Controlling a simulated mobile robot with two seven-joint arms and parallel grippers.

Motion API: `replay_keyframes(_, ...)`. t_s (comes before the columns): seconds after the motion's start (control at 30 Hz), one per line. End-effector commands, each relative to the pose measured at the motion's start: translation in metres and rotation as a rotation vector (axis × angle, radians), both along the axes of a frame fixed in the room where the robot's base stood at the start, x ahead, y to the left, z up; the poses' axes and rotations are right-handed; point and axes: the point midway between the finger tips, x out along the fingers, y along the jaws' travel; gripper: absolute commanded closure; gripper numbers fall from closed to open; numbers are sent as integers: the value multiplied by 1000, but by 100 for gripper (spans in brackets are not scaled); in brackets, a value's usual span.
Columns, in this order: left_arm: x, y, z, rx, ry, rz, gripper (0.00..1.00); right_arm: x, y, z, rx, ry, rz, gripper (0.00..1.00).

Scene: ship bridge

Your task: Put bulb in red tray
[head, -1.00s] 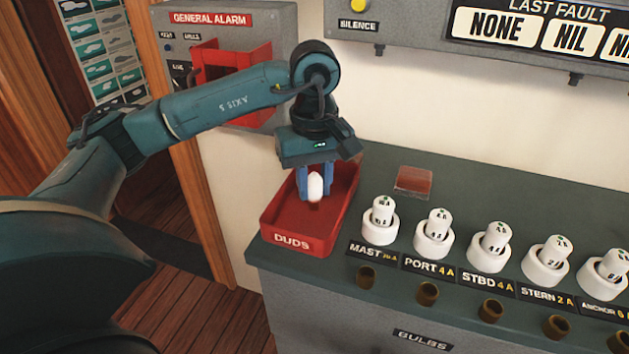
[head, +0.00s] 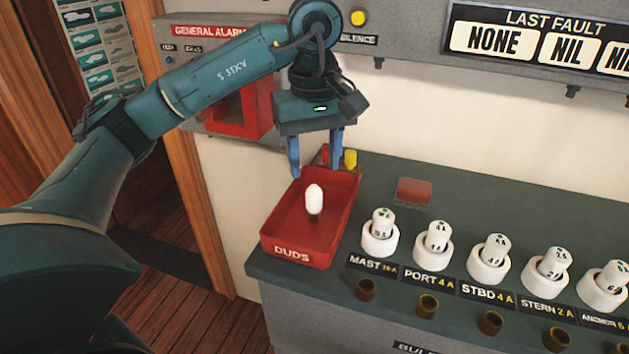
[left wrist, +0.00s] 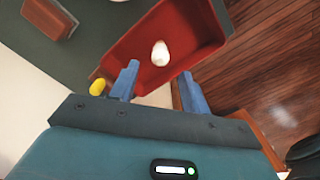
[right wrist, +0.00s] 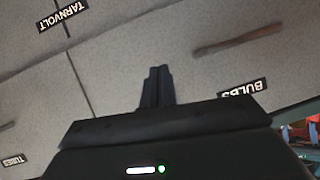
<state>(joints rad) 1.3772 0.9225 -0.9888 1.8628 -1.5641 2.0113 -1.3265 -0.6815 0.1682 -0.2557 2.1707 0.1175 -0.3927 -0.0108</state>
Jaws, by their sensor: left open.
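The white bulb (head: 314,199) stands roughly upright inside the red tray (head: 292,254) labelled DUDS. In the left wrist view the bulb (left wrist: 160,53) shows against the red floor of the tray (left wrist: 205,28), apart from the fingers. My left gripper (head: 318,172) is open and empty, above and behind the bulb over the tray's far part. Its two blue fingers also show spread in the left wrist view (left wrist: 157,88). My right gripper (right wrist: 157,70) has its dark fingers together, in front of a grey cabinet face, with nothing visible between them.
A row of white fuse-like cylinders in round holders (head: 437,240) stands right of the tray, with brass sockets (head: 427,304) below. A small reddish block (head: 413,192) lies behind them. A yellow-topped item (head: 350,160) is behind the tray. The alarm panel (head: 215,80) is on the wall.

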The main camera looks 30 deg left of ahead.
Motion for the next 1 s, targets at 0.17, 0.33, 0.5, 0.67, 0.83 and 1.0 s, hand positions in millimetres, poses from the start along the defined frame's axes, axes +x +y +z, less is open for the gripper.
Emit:
replay_keyframes(0.17,0,0,34,1,-2,1,53,-1,-1,9,-17,0,4,100)
replay_keyframes(0.33,0,0,46,1,1,1,53,-1,-1,10,-30,2,9,100)
replay_keyframes(0.5,0,0,48,0,1,1,53,-2,-1,8,-35,4,12,100)
replay_keyframes(0.67,0,0,47,0,1,1,53,-2,-1,7,-36,6,13,100)
replay_keyframes(0.83,0,0,47,0,1,0,53,-2,-1,7,-36,5,13,100)
replay_keyframes(1.0,0,0,47,0,1,0,53,-1,-1,7,-35,3,13,100)
